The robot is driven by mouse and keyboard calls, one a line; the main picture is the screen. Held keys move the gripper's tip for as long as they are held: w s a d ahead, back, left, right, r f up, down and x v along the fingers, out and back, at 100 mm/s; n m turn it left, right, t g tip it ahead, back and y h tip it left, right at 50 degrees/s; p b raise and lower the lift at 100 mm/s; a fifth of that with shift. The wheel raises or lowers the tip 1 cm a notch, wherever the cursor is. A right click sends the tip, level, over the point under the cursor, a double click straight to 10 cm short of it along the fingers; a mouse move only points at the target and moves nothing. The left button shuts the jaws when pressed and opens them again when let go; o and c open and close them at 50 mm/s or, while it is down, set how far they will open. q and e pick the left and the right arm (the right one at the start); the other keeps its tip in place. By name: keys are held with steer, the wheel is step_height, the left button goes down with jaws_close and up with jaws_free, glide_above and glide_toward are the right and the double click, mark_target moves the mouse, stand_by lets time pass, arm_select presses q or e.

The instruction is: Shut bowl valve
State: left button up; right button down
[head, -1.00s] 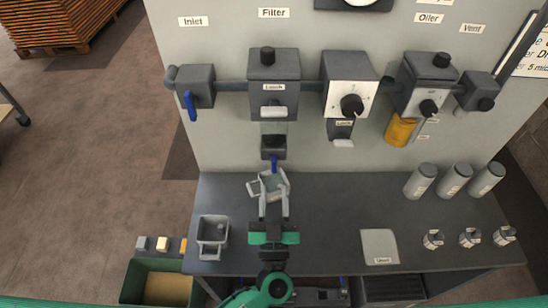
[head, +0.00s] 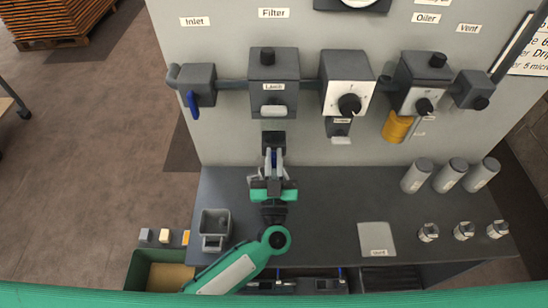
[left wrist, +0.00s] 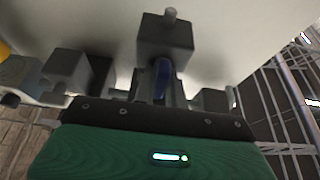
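The filter bowl (head: 273,138) hangs under the grey filter block (head: 273,75) on the panel. Its valve has a blue lever (head: 274,158), pointing down below the bowl. My left gripper (head: 273,160) is raised at the lever, with one finger on each side of it. In the left wrist view the blue lever (left wrist: 162,80) stands between the two fingers, with light gaps beside it; the fingers look open around it. Exact contact is hidden. My right gripper is not in view.
A blue inlet lever (head: 192,104) hangs at the left. A grey container (head: 214,222) stands on the dark bench (head: 325,210) left of my arm. Grey cylinders (head: 450,175), small fittings (head: 464,231) and a light plate (head: 376,238) lie to the right. A green bin (head: 140,275) sits lower left.

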arm_select(q)
jaws_close()
steer(key=shift+n+y, duration=1)
steer(key=shift+n, duration=1.1)
steer(key=o, duration=0.6)
jaws_free()
steer(key=shift+c, duration=0.2)
steer(key=b+v, duration=0.4)
steer(key=v, duration=1)
steer(key=shift+b, duration=0.4)
